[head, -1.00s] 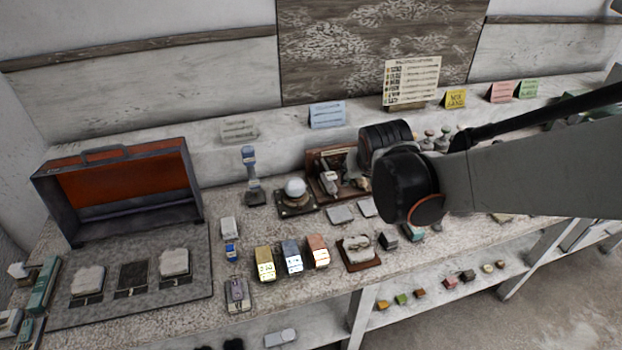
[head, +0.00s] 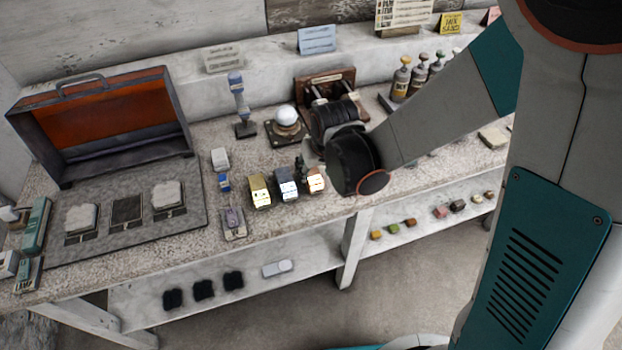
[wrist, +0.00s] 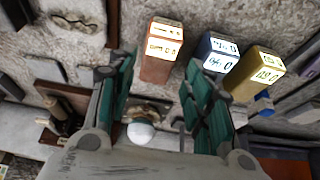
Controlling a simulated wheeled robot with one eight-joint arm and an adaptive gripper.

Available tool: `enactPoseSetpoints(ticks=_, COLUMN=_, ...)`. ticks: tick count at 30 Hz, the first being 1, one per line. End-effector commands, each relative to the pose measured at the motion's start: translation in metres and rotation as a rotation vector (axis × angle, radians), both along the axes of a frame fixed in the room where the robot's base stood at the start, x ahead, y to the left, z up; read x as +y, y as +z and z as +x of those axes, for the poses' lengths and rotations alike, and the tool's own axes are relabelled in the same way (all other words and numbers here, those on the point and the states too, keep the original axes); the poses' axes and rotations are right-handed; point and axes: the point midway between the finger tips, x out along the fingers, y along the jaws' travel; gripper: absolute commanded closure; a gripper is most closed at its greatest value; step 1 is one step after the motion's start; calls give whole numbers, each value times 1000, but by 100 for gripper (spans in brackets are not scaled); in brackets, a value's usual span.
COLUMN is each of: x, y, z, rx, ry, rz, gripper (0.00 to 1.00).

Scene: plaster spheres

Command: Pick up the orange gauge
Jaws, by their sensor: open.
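The orange gauge (head: 315,181) stands at the right end of a row of three on the bench, next to the blue gauge (head: 286,182) and the yellow gauge (head: 259,191). In the wrist view the orange gauge (wrist: 161,48) has a lit face with dark markings. My gripper (wrist: 160,78) is open and empty, its green-padded fingers to either side of the orange gauge in the picture. The right finger appears close to the blue gauge (wrist: 217,55). I cannot tell how far the fingertips are above the gauge. In the head view my wrist hides most of my gripper.
A white sphere on a dark stand (head: 286,117) is behind the gauges and shows between my fingers in the wrist view (wrist: 141,132). An open orange-lined case (head: 118,128) stands at the left. Several bottles (head: 401,80) stand at the right. The lower shelf holds small blocks.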

Motion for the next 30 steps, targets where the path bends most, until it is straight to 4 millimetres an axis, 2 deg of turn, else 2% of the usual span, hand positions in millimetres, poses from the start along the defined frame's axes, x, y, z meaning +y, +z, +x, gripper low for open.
enactPoseSetpoints(ticks=1, x=0, y=-9, z=2, rx=0, ry=0, rz=0, gripper=53)
enactPoseSetpoints(ticks=11, x=3, y=-22, z=11, rx=0, ry=-1, rz=0, gripper=53)
enactPoseSetpoints(ticks=20, x=8, y=-59, z=29, rx=-1, ry=-1, rz=1, gripper=53)
enactPoseSetpoints(ticks=28, x=8, y=-59, z=30, rx=-1, ry=-1, rz=1, gripper=53)
enactPoseSetpoints(ticks=30, x=8, y=-59, z=30, rx=-1, ry=-1, rz=1, gripper=69)
